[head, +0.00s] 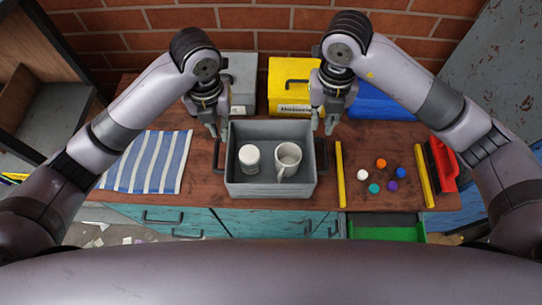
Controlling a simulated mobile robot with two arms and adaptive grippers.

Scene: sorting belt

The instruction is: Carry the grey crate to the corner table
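The grey crate (270,188) stands on the wooden worktop (210,193) in the middle of the head view. It has a dark handle at its left (216,156) and another at its right (323,157). A white lidded jar (249,157) and a white mug (288,158) stand inside it. My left gripper (217,131) is open just beyond the left handle. My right gripper (323,127) is open just beyond the right handle. Neither holds anything, and I cannot tell how high they are above the handles. I cannot make out a corner table.
A striped cloth (146,162) lies left of the crate. Grey (241,82), yellow (290,84) and blue (382,101) boxes stand behind. To the right, several small balls (381,163) lie between yellow strips, with a red brush (441,165) beyond. A brick wall closes the back.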

